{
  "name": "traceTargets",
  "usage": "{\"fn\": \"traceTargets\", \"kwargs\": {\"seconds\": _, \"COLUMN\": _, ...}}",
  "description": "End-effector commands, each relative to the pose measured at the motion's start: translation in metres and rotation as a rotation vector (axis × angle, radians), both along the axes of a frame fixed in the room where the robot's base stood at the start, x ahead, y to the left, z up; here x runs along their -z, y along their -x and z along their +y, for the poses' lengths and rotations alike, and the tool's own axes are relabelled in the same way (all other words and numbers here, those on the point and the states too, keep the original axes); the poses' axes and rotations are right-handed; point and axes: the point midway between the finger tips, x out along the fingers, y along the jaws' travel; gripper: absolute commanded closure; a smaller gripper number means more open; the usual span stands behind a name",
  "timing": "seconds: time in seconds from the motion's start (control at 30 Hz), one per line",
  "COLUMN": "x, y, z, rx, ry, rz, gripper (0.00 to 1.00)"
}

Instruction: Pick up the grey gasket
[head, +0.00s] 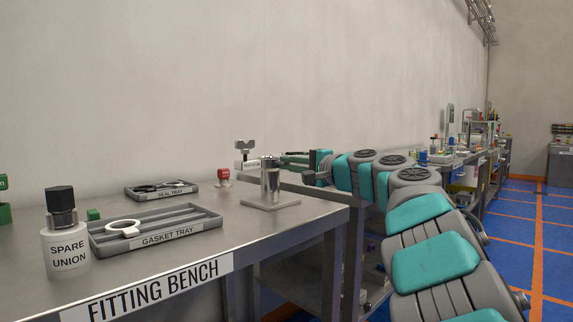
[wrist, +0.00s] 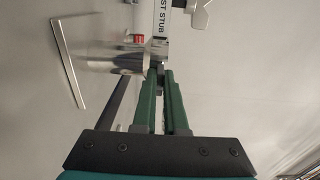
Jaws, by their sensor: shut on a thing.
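My gripper (head: 283,160) reaches left over the back right of the fitting bench, beside the top of an upright metal stub (head: 270,185). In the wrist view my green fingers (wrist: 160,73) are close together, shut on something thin. A small dark grey piece shows at the stub's top by my fingertips; it seems to be the grey gasket, but its shape is mostly hidden. I cannot tell whether it touches the stub. A pale ring with a tab (head: 123,228) lies in the gasket tray (head: 190,238) at the left.
A spare union bottle (head: 65,240) stands left of the gasket tray. A seal tray (head: 160,190) with dark rings lies behind it. A red-topped part (head: 223,177) and a labelled stub stand (head: 245,155) are near the stub. The fitting bench (head: 270,240) is clear in front.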

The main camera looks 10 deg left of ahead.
Motion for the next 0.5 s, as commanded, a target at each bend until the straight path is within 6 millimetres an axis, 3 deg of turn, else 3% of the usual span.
{"fn": "traceTargets", "kwargs": {"seconds": 0.5, "x": -0.0068, "y": 0.0001, "z": 0.0006, "rx": -0.001, "ry": 0.0, "rz": 0.0, "gripper": 1.0}}
